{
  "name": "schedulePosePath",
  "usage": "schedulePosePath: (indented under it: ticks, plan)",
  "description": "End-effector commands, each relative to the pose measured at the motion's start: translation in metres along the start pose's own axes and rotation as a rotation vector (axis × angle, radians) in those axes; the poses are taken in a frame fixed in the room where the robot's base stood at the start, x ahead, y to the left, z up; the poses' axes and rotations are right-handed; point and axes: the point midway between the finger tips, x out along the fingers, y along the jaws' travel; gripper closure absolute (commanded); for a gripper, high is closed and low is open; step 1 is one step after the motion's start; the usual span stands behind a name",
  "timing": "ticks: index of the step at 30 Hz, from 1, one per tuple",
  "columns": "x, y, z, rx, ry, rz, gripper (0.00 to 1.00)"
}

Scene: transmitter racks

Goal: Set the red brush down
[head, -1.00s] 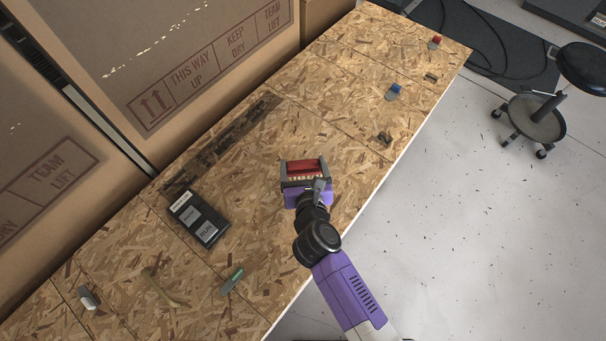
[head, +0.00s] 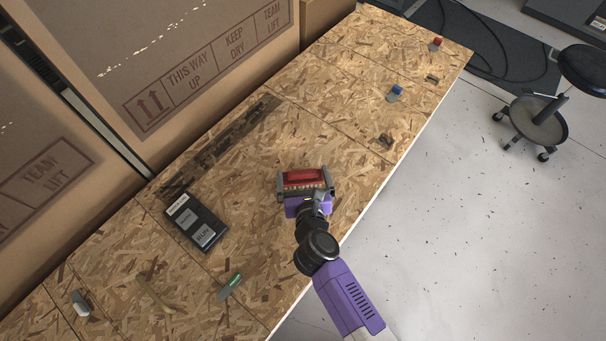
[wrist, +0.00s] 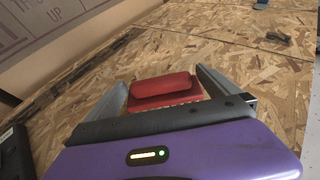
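The red brush (head: 304,176) has a rounded red handle on a red block, with a row of pale bristles along its near lower edge. It sits lengthwise between the two grey fingers of my gripper (head: 305,184), which close on its two ends. In the wrist view the brush (wrist: 165,92) lies between the fingertips of my gripper (wrist: 162,84), handle side up. It is over the chipboard bench top (head: 245,180). I cannot tell whether its underside touches the board.
A black case with labels (head: 195,222) lies left of my gripper. A green-and-grey piece (head: 230,287), a tan piece (head: 153,294) and a grey-white piece (head: 80,304) lie nearer. Blue (head: 396,92) and red (head: 437,44) pieces lie toward the far right. Large cartons (head: 160,60) border the bench.

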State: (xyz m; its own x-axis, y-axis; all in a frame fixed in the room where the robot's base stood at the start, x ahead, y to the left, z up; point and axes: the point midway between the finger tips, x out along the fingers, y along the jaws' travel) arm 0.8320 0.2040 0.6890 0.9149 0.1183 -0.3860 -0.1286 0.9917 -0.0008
Motion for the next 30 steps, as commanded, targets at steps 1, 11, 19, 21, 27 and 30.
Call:
schedulePosePath:
  ticks: [1, 11, 19, 21, 27, 30]
  plan:
    - [0.0, 0.0, 0.0, 0.0, 0.0, 0.0, 0.0]
    - [-0.027, 0.0, 0.003, -0.001, 0.001, 0.0, 0.0]
    - [-0.083, -0.001, 0.003, -0.001, 0.002, 0.0, 0.0]
    - [-0.095, -0.001, 0.003, 0.0, 0.001, 0.0, 0.0]
    - [-0.116, 0.0, 0.003, 0.0, 0.0, -0.001, 0.0]
    - [-0.121, 0.0, 0.002, -0.001, 0.001, -0.001, 0.0]
